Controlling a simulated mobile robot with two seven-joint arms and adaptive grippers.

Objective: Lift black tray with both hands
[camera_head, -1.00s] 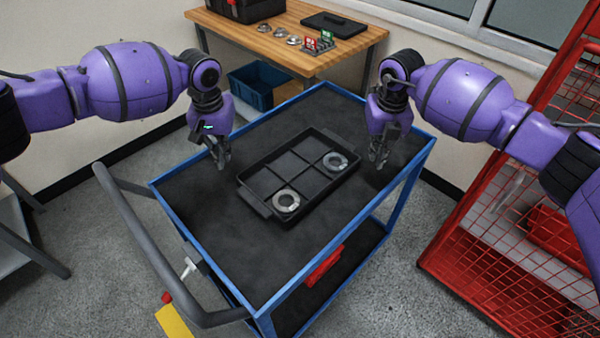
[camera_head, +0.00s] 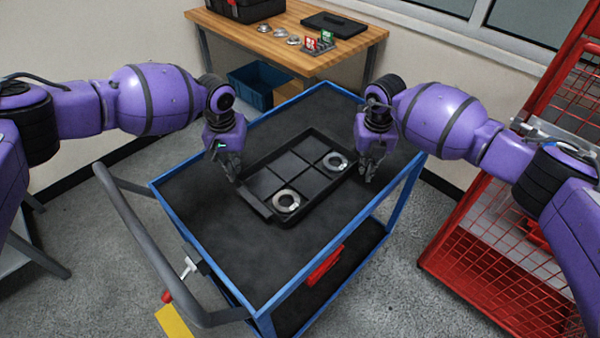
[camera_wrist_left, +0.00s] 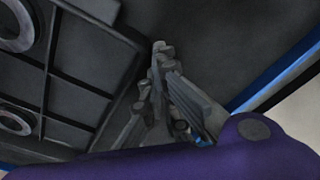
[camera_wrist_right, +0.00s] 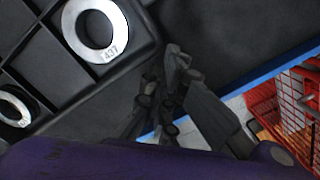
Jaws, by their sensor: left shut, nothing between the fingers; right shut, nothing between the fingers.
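The black tray (camera_head: 290,211) lies flat on the cart's dark top, with several compartments. One metal ring (camera_head: 286,201) sits in its near compartment and another metal ring (camera_head: 335,162) in its right one. My left gripper (camera_head: 234,178) is shut and empty at the tray's left end. In the left wrist view its fingertips (camera_wrist_left: 160,48) are close beside the tray edge; contact cannot be told. My right gripper (camera_head: 367,178) is shut and empty beside the tray's right end. In the right wrist view its fingertips (camera_wrist_right: 174,55) are near the tray's rim.
The blue-framed cart (camera_head: 290,295) has a raised rim and a grey handle (camera_head: 130,225) at left. A wooden bench (camera_head: 350,45) stands behind, with a blue bin (camera_head: 250,88) below. A red mesh rack (camera_head: 490,250) stands at right. The cart top in front of the tray is clear.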

